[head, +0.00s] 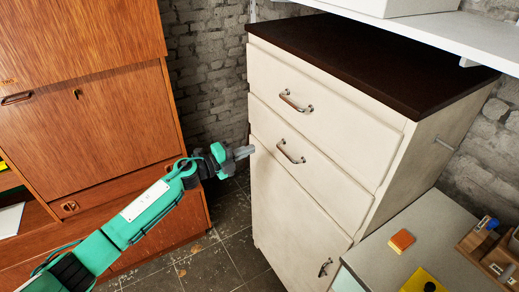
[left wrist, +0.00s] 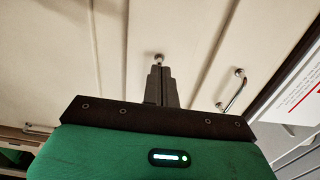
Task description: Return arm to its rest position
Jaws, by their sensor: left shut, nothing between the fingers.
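My left arm (head: 130,215), green and grey, reaches in from the lower left in the head view. My left gripper (head: 247,152) is at its end, in front of the left edge of the white cabinet (head: 295,195). In the left wrist view the dark fingers (left wrist: 160,72) are together, with nothing between them. A small metal knob or handle end (left wrist: 159,58) shows just beyond the fingertips; I cannot tell if they touch. My right gripper is in neither view.
The cabinet has a dark top (head: 370,55), two drawer handles (head: 296,101) and a door handle (head: 325,267). A teak wall unit (head: 100,120) stands at left. A grey table (head: 425,235) with small objects is at lower right. Tiled floor (head: 215,262) shows between.

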